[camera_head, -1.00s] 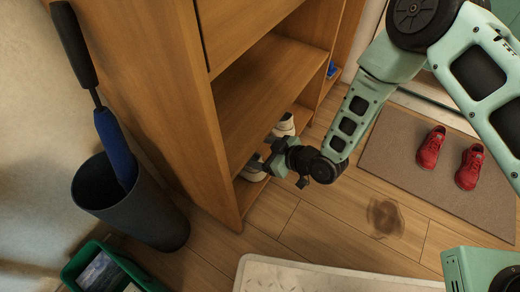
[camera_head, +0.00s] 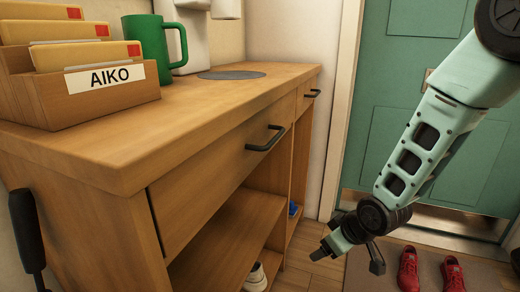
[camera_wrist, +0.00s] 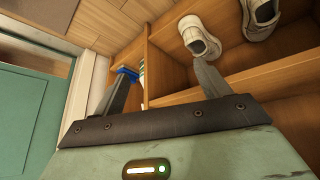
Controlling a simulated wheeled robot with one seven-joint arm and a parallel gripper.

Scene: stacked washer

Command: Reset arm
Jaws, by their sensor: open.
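My arm comes in from the upper right in the head view. My gripper (camera_head: 347,256) hangs in front of the wooden cabinet (camera_head: 235,155), low and to the right of its open shelves. In the wrist view my gripper (camera_wrist: 163,72) has its two fingers spread wide with nothing held between them. White shoes (camera_wrist: 200,38) stand in a cabinet compartment beyond the fingers. One white shoe (camera_head: 256,277) also shows low in the cabinet in the head view.
Red shoes (camera_head: 409,270) sit on a mat below the gripper, near the green door (camera_head: 400,110). A letter holder (camera_head: 85,95) marked AIKO and a green mug (camera_head: 171,42) stand on the cabinet top. A blue object (camera_wrist: 128,73) lies by the left finger in the wrist view.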

